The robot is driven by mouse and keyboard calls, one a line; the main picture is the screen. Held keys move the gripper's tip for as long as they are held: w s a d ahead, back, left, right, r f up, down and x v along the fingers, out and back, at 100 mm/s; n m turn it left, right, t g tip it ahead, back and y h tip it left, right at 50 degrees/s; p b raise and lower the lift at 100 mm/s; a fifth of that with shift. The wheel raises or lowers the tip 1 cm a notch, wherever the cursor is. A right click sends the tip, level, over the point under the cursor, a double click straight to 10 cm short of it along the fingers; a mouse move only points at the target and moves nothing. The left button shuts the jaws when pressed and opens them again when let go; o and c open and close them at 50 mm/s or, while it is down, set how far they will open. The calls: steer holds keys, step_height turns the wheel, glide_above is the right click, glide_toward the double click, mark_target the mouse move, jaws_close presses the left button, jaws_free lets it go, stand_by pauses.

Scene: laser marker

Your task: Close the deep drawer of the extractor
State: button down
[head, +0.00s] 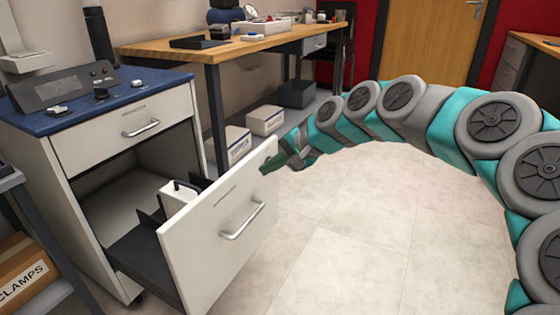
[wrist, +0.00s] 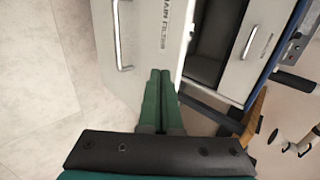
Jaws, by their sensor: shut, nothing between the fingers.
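The deep drawer (head: 212,240) of the extractor cabinet (head: 86,147) is pulled far out, its white front standing clear of the cabinet. Its bar handle (head: 243,221) faces the room. A white boxy item (head: 179,194) sits inside among dark dividers. My gripper (head: 272,164) is shut and empty at the upper right corner of the drawer front. In the wrist view, my green fingers (wrist: 160,76) lie together beside the drawer front (wrist: 146,55) with its handle (wrist: 118,35). I cannot tell whether they touch it.
The upper drawer (head: 125,132) of the cabinet is shut. A control panel (head: 66,87) stands on the blue top. A wooden workbench (head: 225,50) with white boxes (head: 266,119) below it is behind. A carton (head: 25,276) sits at the lower left. The tiled floor (head: 350,235) to the right is free.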

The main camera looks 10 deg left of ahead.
mark_target(236, 175)
steer(key=a+f, duration=0.1)
steer(key=a, duration=0.1)
steer(key=w+a+f, duration=0.1)
steer(key=a, duration=0.1)
steer(key=w+a+f, duration=0.1)
steer(key=a, duration=0.1)
steer(key=shift+w, duration=0.2)
steer(key=shift+w+a+r, duration=0.1)
steer(key=shift+a, duration=0.15)
